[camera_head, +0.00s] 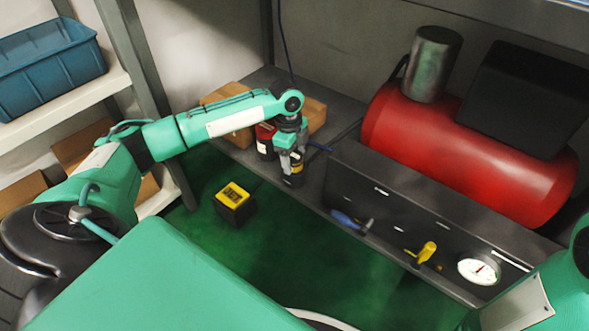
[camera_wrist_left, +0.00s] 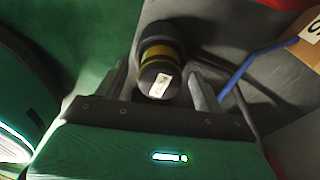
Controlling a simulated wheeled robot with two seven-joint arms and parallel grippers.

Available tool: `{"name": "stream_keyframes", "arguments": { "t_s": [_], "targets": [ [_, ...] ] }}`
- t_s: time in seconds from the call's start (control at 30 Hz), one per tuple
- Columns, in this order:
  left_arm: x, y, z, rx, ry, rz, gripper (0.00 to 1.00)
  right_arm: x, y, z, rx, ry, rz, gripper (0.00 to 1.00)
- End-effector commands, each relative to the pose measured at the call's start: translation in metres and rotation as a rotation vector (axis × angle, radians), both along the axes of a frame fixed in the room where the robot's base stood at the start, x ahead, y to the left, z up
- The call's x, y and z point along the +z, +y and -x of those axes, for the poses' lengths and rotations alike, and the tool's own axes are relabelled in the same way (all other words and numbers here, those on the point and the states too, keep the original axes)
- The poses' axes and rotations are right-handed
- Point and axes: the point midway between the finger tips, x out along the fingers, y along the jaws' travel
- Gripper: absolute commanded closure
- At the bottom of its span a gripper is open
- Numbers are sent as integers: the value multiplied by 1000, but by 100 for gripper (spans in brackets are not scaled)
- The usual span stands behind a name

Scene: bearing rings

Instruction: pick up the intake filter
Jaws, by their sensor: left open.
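A small dark cylinder with a yellow band, which I take for the intake filter (camera_head: 293,181), stands on the grey shelf near its front edge. In the left wrist view the filter (camera_wrist_left: 155,50) has a dark end with a white label facing the camera. My left gripper (camera_head: 290,163) points down over it from above. Its fingers are open, one on each side of the filter, with gaps visible in the wrist view. The filter's lower part is partly hidden. My right arm shows at the bottom right; its gripper is out of view.
A red canister (camera_head: 265,140) and cardboard boxes (camera_head: 230,125) stand close behind the gripper. A dark panel with a blue handle (camera_head: 345,219), yellow valve (camera_head: 427,251) and gauge (camera_head: 479,271) lies to the right, before a red tank (camera_head: 460,150). A black-and-yellow box (camera_head: 234,204) sits on the green floor.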

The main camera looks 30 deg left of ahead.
Motion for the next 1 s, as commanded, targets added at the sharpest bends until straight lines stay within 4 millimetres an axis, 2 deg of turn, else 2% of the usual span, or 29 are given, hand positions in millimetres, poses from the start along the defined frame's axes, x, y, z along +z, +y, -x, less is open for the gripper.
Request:
{"name": "stream_keyframes", "arguments": {
  "t_s": [0.03, 0.3, 0.37, 0.57, 0.83, 1.0],
  "targets": [
    [-6, 0, 0, 0, -1, 0, 30, -3, 1, 3, 3, -8, -2, 64],
    [-6, -1, 0, 0, -1, 0, 30, 3, 0, 6, 11, -19, -8, 64],
    [-6, -1, 0, 0, -1, 0, 40, 3, 0, 7, 11, -20, -8, 64],
    [-6, -1, 0, 0, 0, 0, 79, 2, 1, 6, 8, -19, -4, 64],
    [-5, -1, 0, 0, -1, 0, 80, -2, 2, 1, 4, -5, 4, 64],
    [2, -1, 0, 0, -1, 0, 80, 3, 2, 1, 2, -5, 5, 64]
  ]
}}
